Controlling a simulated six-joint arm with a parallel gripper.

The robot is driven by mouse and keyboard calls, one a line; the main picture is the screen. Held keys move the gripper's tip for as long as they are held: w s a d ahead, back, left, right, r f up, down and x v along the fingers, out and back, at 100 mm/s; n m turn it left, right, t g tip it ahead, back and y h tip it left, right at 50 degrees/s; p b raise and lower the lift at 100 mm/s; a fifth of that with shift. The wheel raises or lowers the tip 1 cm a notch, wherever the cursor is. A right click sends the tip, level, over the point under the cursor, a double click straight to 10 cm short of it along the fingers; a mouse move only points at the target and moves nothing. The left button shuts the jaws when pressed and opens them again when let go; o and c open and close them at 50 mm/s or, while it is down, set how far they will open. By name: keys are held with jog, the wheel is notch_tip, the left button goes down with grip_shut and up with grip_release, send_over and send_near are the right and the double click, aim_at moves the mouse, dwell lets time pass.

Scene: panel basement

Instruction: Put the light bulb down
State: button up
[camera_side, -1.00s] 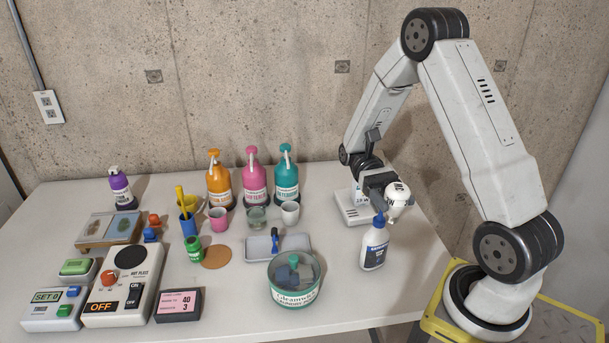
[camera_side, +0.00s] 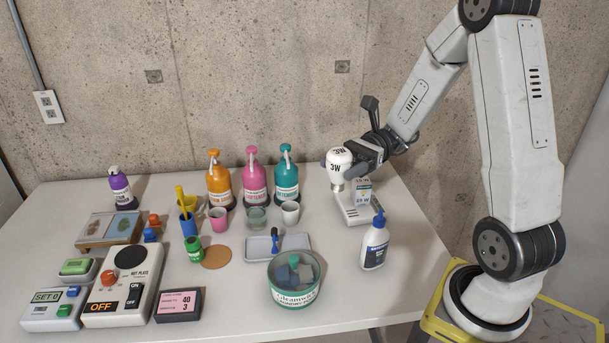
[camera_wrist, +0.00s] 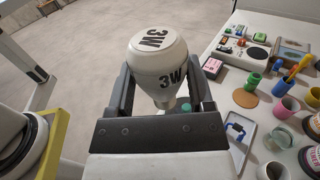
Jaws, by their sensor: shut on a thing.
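The light bulb (camera_side: 340,162) is white with black "3W" lettering and a metal screw base pointing down. My gripper (camera_side: 347,160) is shut on it and holds it above the back right of the table. In the wrist view the bulb (camera_wrist: 158,62) stands between the two dark fingers of my gripper (camera_wrist: 158,90). Below and behind the bulb is a white stand (camera_side: 352,208) with a box-like upright part marked with small lettering. The bulb's base appears just above or in front of this stand; I cannot tell whether they touch.
A white cup (camera_side: 290,212) and a teal pump bottle (camera_side: 285,178) are to the left. A grey tray (camera_side: 262,247) and a round green-labelled tub (camera_side: 294,283) lie nearer the front. The table's right edge is bare.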

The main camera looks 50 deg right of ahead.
jog(key=w+d+r+m+t+h, duration=0.65)
jog(key=w+r+m+t, duration=0.2)
jog(key=t, duration=0.25)
notch_tip(320, 180, down, 27)
jog(key=s, duration=0.1)
jog(key=shift+d+n+y, duration=0.3)
jog(key=shift+n+y, duration=0.05)
dwell(0.5)
jog(key=shift+f, duration=3.3)
jog(key=shift+f, duration=0.6)
jog(key=o, duration=1.3)
jog(key=shift+c, duration=0.2)
jog(key=shift+s+d, duration=0.1)
